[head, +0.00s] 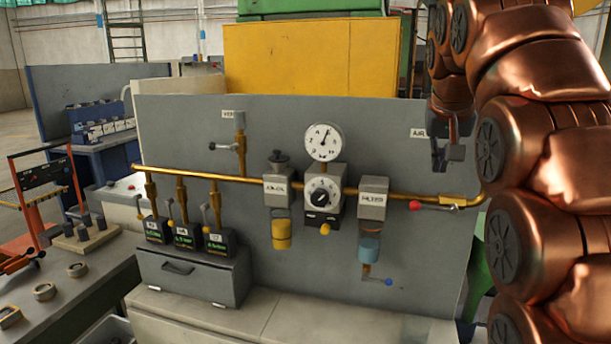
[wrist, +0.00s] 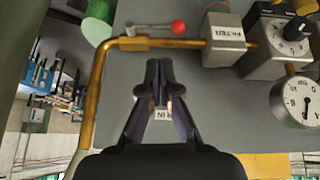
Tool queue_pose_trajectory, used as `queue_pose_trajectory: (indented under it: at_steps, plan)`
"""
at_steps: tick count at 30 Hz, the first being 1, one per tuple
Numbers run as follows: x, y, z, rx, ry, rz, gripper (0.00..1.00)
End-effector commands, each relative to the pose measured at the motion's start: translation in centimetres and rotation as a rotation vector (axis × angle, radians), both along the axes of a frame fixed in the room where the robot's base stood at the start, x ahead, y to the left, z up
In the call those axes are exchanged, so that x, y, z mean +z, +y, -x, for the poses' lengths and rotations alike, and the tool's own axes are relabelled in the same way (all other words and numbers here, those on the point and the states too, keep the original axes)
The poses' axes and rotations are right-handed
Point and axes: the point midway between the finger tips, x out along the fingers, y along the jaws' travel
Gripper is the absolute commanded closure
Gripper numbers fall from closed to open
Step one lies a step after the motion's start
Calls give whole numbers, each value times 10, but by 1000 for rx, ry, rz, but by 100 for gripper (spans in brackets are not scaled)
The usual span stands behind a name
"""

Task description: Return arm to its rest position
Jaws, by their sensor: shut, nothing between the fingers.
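My arm, copper-coloured, fills the right side of the head view. My gripper (head: 447,155) hangs at its end in front of the grey panel (head: 310,250), near the AIR label (head: 418,133) and above the red-handled valve (head: 415,206). In the wrist view my gripper (wrist: 159,70) has its fingertips together with nothing between them. There the fingers stand in front of the panel, just by the brass pipe (wrist: 175,43) in the picture. I cannot tell whether they touch anything. The red valve knob (wrist: 179,27) lies beyond the fingertips.
The panel carries a pressure gauge (head: 323,142), a regulator (head: 322,192), a filter (head: 372,198) and an oiler (head: 278,190). A grey drawer box (head: 195,272) stands below three small valves. A workbench (head: 85,290) with metal rings is at the left. A yellow cabinet (head: 310,60) stands behind.

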Motion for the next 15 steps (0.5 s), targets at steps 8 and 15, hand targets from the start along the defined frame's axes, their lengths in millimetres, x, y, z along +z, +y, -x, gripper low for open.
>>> queue_pose_trajectory:
  at_steps: [8,15]
  plan:
    - [-46,16,44,35,123,-34,100]
    - [-91,31,87,68,225,-62,100]
